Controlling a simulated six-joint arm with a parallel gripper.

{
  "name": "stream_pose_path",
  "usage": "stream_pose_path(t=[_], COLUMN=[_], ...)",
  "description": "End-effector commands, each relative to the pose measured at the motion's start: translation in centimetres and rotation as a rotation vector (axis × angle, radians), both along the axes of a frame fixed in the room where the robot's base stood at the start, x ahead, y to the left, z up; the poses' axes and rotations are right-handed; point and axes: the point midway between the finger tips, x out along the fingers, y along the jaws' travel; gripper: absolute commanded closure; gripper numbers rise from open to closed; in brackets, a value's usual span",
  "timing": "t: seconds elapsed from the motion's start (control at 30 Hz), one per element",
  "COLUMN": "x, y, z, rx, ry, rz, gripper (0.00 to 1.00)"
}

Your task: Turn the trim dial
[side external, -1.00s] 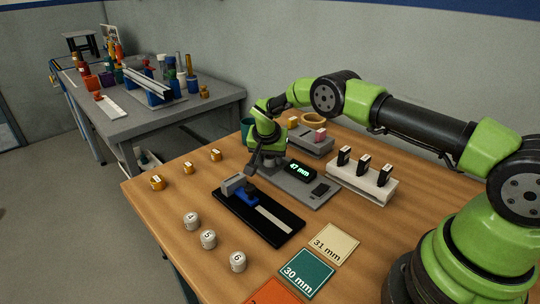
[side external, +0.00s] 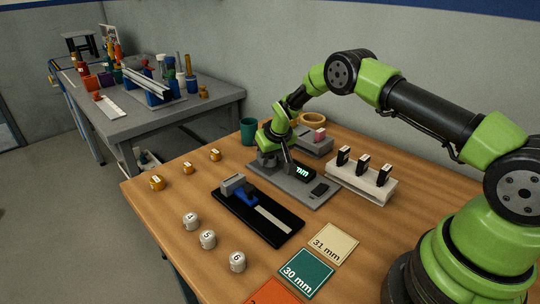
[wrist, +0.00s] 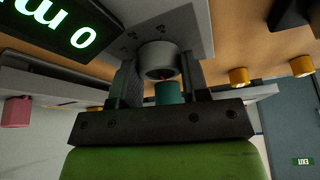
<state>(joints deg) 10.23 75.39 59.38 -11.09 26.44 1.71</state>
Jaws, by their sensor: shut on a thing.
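The trim dial (wrist: 160,58) is a short grey cylinder on a grey unit (side external: 292,190), seen in the wrist view. My gripper (wrist: 158,70) is shut on it, with one dark finger on each side. In the side view my gripper (side external: 272,160) is low over the unit's far left end and hides the dial. The unit's black display (side external: 303,172) has green text, partly covered by my gripper there. In the wrist view the display (wrist: 60,28) is upside down and cut by the frame; a 0 and part of "mm" show.
A black slide fixture (side external: 270,222) lies in front of the unit. A white rack (side external: 360,182) with black blocks stands to the right. A teal cup (side external: 248,131) stands behind my gripper. Numbered white cylinders (side external: 208,239), brass pieces (side external: 188,168) and labelled cards (side external: 307,272) lie around.

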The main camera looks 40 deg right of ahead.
Motion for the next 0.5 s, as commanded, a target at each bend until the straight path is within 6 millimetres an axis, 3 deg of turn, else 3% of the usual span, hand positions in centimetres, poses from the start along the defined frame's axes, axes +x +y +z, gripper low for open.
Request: stream_pose_path(t=[0.5], x=[0.10], y=[-0.30], z=[0.07], rx=[-0.002], ry=[-0.004], rz=[0.450], gripper=[0.82])
